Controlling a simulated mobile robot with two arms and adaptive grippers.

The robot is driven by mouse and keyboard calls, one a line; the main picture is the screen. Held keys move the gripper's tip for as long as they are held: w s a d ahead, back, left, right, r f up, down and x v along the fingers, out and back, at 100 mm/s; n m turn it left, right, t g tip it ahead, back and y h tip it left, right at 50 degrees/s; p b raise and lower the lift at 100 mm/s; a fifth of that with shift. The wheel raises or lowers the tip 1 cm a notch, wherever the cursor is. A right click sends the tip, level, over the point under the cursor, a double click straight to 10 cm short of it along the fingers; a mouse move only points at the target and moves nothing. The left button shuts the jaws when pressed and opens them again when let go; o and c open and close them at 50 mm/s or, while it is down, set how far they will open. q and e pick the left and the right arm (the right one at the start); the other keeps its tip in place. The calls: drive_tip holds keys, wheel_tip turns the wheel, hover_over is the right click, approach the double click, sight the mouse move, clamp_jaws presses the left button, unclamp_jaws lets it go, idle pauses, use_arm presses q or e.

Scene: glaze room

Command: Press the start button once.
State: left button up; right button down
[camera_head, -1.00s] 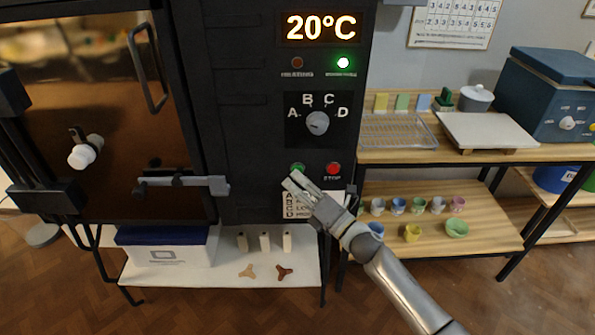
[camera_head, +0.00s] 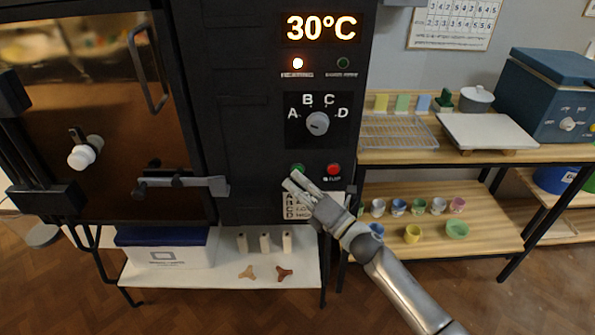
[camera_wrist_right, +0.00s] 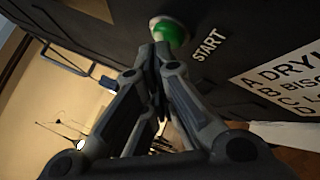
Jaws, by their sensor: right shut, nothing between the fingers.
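The green start button (camera_head: 298,168) is on the lower part of the black kiln control panel, left of the red stop button (camera_head: 333,169). In the right wrist view the start button (camera_wrist_right: 170,30) shows beside its START label. My right gripper (camera_head: 291,180) is shut and empty. Its fingertips (camera_wrist_right: 153,48) are at the button's lower edge; I cannot tell whether they touch it. The display (camera_head: 321,27) reads 30°C. The left indicator lamp (camera_head: 297,63) is lit and the right lamp (camera_head: 343,63) is dark. My left gripper is not in view.
The selector dial (camera_head: 317,123) sits above the buttons. The kiln door's latch bar (camera_head: 190,186) sticks out to the left. A printed program card (camera_head: 297,205) is just below the buttons. A wooden shelf (camera_head: 395,155) with pottery stands at the right.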

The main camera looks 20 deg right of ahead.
drive_tip(key=shift+s+a, duration=0.1)
drive_tip(key=shift+s, duration=0.5)
drive_tip(key=shift+s, duration=0.1)
drive_tip(key=shift+s+a+p, duration=0.25)
drive_tip(key=shift+s, duration=0.55)
drive_tip(key=shift+s+a+p, duration=0.2)
drive_tip(key=shift+s, duration=0.55)
drive_tip(key=shift+s+a+p, duration=0.25)
drive_tip(key=shift+s, duration=0.55)
drive_tip(key=shift+f, duration=0.1)
